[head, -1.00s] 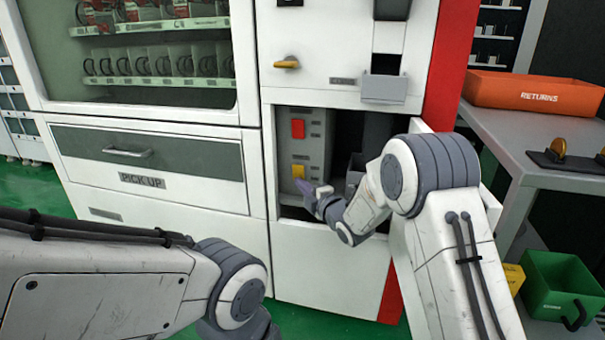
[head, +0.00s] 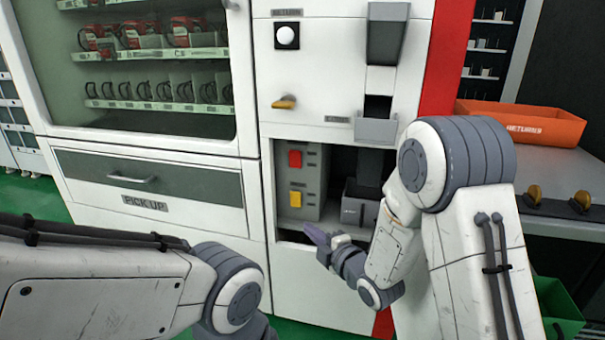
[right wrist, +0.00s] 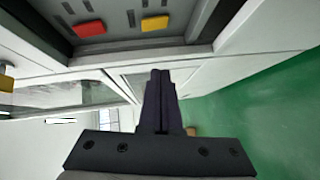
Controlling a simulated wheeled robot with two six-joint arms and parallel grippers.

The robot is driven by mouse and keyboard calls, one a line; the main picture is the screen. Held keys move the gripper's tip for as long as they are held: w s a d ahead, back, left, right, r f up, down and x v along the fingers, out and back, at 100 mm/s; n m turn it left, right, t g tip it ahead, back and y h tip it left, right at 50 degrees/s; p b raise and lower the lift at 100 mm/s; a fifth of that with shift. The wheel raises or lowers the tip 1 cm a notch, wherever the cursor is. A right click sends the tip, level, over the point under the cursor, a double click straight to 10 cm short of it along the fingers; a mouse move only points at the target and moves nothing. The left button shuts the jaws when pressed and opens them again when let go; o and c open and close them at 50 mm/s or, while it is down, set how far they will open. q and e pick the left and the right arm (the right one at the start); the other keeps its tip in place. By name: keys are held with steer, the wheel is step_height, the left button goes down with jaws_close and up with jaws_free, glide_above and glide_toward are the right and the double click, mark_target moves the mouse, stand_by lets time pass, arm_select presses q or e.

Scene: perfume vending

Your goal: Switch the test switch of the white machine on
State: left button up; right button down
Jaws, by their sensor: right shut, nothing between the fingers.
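The white machine (head: 200,190) fills the middle of the head view. Its open compartment at the lower right holds a grey panel (head: 311,180) with a red switch (head: 295,158) above a yellow switch (head: 295,199). I cannot read which one is labelled test. In the right wrist view the red switch (right wrist: 89,30) and the yellow switch (right wrist: 155,23) are near the top. My right gripper (head: 312,236) is shut and empty, below and apart from the yellow switch, at the compartment's lower edge. It also shows in the right wrist view (right wrist: 160,75). My left gripper is out of view.
A dark grey box (head: 358,205) stands in the compartment beside the panel. A yellow lever (head: 284,102) and a white round button (head: 287,36) are above it. An orange returns bin (head: 522,123) stands on a counter at the right; a green bin (head: 558,308) is below.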

steer(key=s+a+r+m+g+h+p, duration=0.1)
steer(key=s+r+m+g+h+p, duration=0.1)
steer(key=s+r+p, duration=0.3)
steer(key=s+a+r+m+g+h+p, duration=0.1)
steer(key=s+r+m+g+p, duration=0.3)
steer(key=r+p, duration=0.9)
steer(key=shift+s+a+r+m+h+p, duration=0.3)
steer(key=shift+s+m+h+p, duration=0.2)
steer(key=shift+s+m, duration=0.35)
steer(key=s+d+r+m+g+h, duration=0.15)
steer(key=s+m+g, duration=0.25)
steer(key=s, duration=0.8)
steer(key=s+d+r+m+g+h, duration=0.1)
steer(key=s+d+m+g, duration=0.2)
steer(key=s, duration=0.9)
step_height(320, 180, up, 20)
steer(key=a+g+p, duration=0.1)
steer(key=p, duration=1.8)
steer(key=shift+f+p, duration=0.15)
steer(key=shift+p, duration=0.25)
